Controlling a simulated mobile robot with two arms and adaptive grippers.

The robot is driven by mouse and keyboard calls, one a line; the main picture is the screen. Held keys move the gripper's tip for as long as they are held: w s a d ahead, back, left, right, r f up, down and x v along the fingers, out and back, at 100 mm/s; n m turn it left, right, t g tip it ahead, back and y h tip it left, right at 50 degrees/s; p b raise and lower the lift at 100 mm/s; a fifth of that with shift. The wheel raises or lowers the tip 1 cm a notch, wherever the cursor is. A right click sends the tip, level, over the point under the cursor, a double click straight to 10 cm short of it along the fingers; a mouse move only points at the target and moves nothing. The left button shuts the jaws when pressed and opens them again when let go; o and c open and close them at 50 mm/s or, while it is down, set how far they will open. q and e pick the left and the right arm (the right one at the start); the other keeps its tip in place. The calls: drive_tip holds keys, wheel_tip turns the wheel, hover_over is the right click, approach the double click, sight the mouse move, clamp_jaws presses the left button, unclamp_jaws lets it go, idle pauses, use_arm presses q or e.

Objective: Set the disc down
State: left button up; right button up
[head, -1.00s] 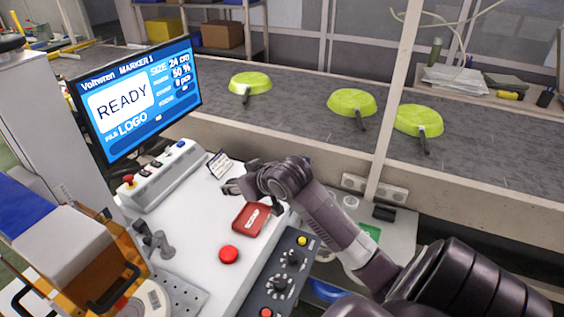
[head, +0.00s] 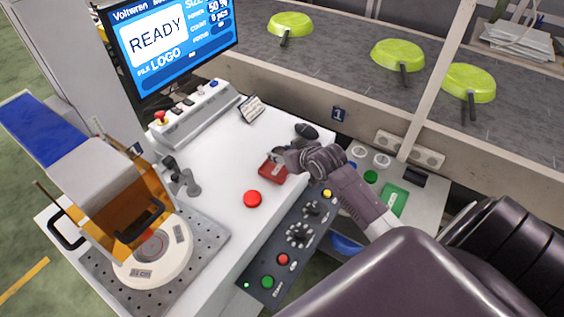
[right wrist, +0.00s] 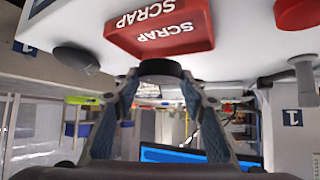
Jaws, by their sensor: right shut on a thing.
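My right gripper (head: 279,156) is at the far edge of the red tray (head: 268,176) on the white table. In the right wrist view the gripper (right wrist: 160,82) is shut on a small dark disc (right wrist: 160,69), held between its fingertips. The red tray shows there too, upside down and marked SCRAP (right wrist: 165,42), just beyond the disc. The disc cannot be made out in the head view. I cannot tell the gap between disc and table. My left gripper is not in view.
A black mouse-like object (head: 307,131) and a small card (head: 251,109) lie nearby. A red button (head: 252,199) and a control panel (head: 290,245) are nearer. A round fixture (head: 170,262) sits at lower left. Green pans (head: 398,55) lie on the conveyor.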

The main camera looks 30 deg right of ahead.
sight(282, 169)
drive_tip(key=shift+f, duration=2.3)
drive_tip(key=shift+f, duration=0.15)
drive_tip(key=o, duration=1.2)
drive_tip(key=v, duration=1.2)
drive_tip(key=shift+r, duration=0.2)
